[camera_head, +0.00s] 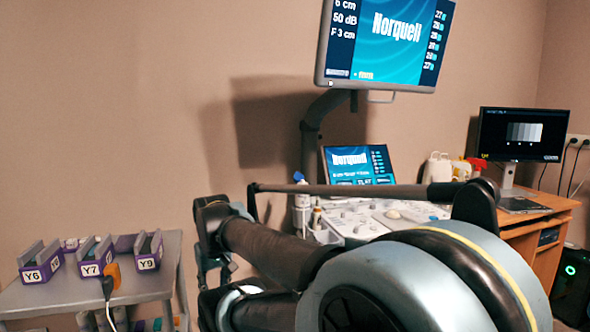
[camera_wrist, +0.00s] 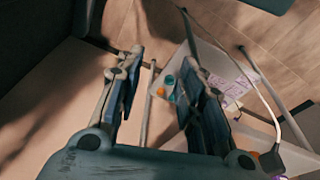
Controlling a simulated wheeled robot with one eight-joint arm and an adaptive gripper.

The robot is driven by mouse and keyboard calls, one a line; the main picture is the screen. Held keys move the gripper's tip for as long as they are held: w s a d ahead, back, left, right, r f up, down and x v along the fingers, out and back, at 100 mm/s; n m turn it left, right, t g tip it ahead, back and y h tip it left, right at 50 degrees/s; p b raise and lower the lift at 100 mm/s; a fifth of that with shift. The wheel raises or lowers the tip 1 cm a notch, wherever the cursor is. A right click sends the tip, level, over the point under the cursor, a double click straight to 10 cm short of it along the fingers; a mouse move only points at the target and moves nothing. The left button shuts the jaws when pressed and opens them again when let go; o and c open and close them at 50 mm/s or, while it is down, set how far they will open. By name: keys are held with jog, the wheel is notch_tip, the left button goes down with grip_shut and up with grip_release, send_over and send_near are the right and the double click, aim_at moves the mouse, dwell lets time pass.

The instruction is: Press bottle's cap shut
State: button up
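A small whitish bottle with a blue top (camera_head: 301,194) stands at the left side of the ultrasound console, partly hidden behind my arm. I cannot tell whether its cap is open or shut. Another small bottle (camera_head: 316,217) stands just right of it. My gripper (camera_wrist: 162,68) shows in the wrist view with its two fingers apart and nothing between them, pointing down toward the floor and a low shelf. In the head view my arm fills the lower middle, and my fingertips cannot be made out. I cannot identify the bottle in the wrist view.
The console panel (camera_head: 385,217) and large monitor (camera_head: 388,40) stand behind my arm. A grey cart (camera_head: 150,284) with purple holders is at left. A wooden desk (camera_head: 548,214) is at right; white containers (camera_head: 437,168) stand at the back. The wrist view shows a pale shelf (camera_wrist: 212,62).

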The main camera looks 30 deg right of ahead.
jog(key=w+d+r, duration=0.3)
jog(key=w+r, duration=0.2)
jog(key=r, duration=0.2)
jog(key=w+d+r, duration=0.3)
jog(key=w+r, duration=0.1)
jog(key=r, duration=0.3)
notch_tip(320, 180, up, 27)
jog(key=m+g, duration=0.2)
jog(key=m, duration=0.1)
send_over(298, 178)
jog(key=w, duration=0.2)
jog(key=f, duration=1.6)
jog(key=shift+s+d+f, duration=0.15)
jog(key=shift+s, duration=0.1)
jog(key=shift+c, duration=0.2)
grip_shut()
